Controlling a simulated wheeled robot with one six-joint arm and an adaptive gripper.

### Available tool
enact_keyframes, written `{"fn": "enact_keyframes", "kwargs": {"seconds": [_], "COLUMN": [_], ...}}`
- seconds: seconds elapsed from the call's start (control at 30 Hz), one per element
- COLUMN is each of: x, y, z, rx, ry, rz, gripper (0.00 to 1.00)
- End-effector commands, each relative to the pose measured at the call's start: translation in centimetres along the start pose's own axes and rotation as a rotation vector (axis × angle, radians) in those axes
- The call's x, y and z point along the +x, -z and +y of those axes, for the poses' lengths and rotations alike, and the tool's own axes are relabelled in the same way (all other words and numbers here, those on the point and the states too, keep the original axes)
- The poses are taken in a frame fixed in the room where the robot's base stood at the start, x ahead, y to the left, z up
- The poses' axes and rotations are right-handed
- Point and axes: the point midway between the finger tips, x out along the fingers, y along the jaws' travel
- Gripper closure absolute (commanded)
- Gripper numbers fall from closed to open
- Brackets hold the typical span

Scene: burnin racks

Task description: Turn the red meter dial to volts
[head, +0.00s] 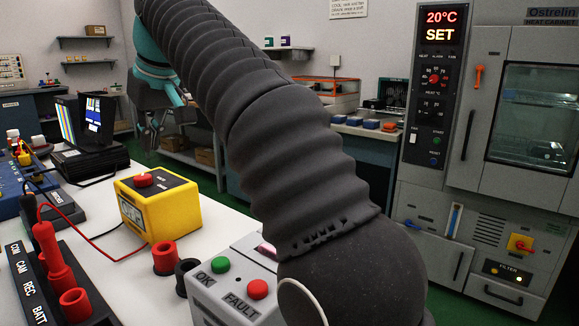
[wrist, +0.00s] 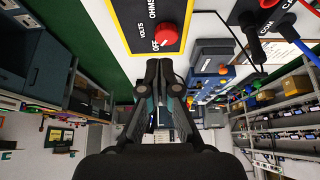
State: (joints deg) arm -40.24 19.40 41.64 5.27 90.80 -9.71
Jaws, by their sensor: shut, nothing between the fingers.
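The yellow meter (head: 160,208) stands on the white bench in the head view, with a display on its front and a red dial (head: 143,180) on its dark top. In the wrist view the red dial (wrist: 168,36) sits on the meter's dark panel, beside the labels OFF, VOLTS and OHMS. Its pointer appears to be on the OFF side, but the mark is small. My gripper (head: 154,146) is above and behind the dial in the head view, apart from it. In the wrist view my gripper (wrist: 160,66) is shut and empty, its tips just below the dial.
A black socket strip (head: 45,285) with red plugs and leads is at front left. A red ring (head: 165,258) and a grey box with green and red buttons (head: 240,285) stand near the meter. My arm hides part of the bench.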

Motion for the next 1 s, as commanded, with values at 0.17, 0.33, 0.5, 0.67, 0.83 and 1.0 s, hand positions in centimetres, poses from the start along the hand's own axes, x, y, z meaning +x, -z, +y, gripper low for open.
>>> {"fn": "enact_keyframes", "kwargs": {"seconds": [0.17, 0.33, 0.5, 0.67, 0.83, 1.0], "x": [0.2, 1.4, 3.8, 5.1, 5.9, 6.1], "y": [-0.1, -0.8, -2.1, -2.8, -3.1, -3.2], "z": [0.4, 0.4, 0.4, 0.4, 0.4, 0.4], "rx": [0.000, 0.000, 0.000, 0.000, 0.000, 0.000], "ry": [0.001, 0.001, 0.000, 0.001, 0.001, 0.001], "rz": [0.000, -0.002, 0.001, 0.000, 0.001, 0.001], "gripper": [1.00, 1.00, 1.00, 1.00, 1.00, 1.00]}}
